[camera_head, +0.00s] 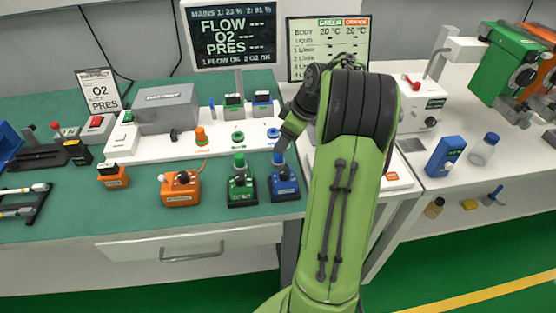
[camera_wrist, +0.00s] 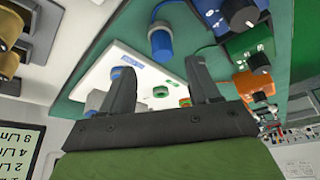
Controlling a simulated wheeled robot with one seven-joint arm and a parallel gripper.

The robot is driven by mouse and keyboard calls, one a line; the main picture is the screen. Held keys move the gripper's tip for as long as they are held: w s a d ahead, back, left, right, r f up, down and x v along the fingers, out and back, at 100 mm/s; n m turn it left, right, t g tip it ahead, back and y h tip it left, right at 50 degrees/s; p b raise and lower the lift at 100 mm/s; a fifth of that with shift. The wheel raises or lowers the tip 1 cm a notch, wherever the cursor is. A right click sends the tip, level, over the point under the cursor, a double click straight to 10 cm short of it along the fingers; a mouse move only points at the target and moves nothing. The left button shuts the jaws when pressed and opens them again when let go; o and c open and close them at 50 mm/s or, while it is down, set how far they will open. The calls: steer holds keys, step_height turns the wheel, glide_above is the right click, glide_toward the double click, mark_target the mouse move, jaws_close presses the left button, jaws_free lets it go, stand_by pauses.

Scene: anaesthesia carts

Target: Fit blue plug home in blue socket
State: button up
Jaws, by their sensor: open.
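The blue plug (camera_head: 279,160) stands at the blue box (camera_head: 284,184) near the table's front; in the wrist view the plug (camera_wrist: 162,41) is a blue cylinder just ahead of my fingertips. The blue socket (camera_head: 273,132) is a blue ring at the right end of the white board. My gripper (camera_wrist: 160,68) is open, with nothing between its fingers, and the plug lies beyond the gap between them. In the head view my gripper (camera_head: 281,147) is small, dark and just above the plug, partly hidden by my arm.
The green plug (camera_head: 239,161) and green box (camera_head: 241,190) stand close left of the blue box. An orange box (camera_head: 181,189) is further left. The white board (camera_head: 215,145) also carries green and orange sockets. Two screens stand behind. Free table lies at the front left.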

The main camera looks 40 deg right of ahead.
mark_target(278, 157)
steer(key=b+x, duration=0.1)
steer(key=x, duration=0.1)
steer(key=b+x, duration=0.1)
steer(key=x, duration=0.2)
steer(key=shift+s+f, duration=0.1)
steer(key=shift+s, duration=0.15)
steer(key=shift+c, duration=0.2)
